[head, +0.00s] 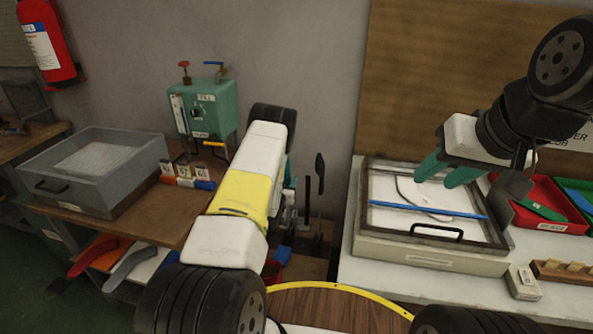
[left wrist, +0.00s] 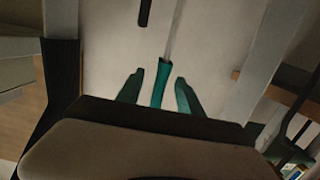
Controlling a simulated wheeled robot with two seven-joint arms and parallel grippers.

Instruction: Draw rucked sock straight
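In the left wrist view a teal, narrow piece (left wrist: 161,82), which looks like the sock bunched low on a thin grey upright form (left wrist: 176,35), stands between the fingers of my left gripper (left wrist: 159,82). The fingers are apart, with a gap on each side of the teal piece. In the head view my left arm hides most of that gripper and the sock; only a sliver of teal shows beside the arm. My right gripper (head: 447,172) is open and empty above the framed tray at the right.
The framed tray (head: 377,250) holds a blue strip (head: 430,209) and a thin dark cord. Dark upright paddles (head: 319,172) stand just right of my left arm. A green machine (head: 206,110) and grey drawer box (head: 75,188) are left.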

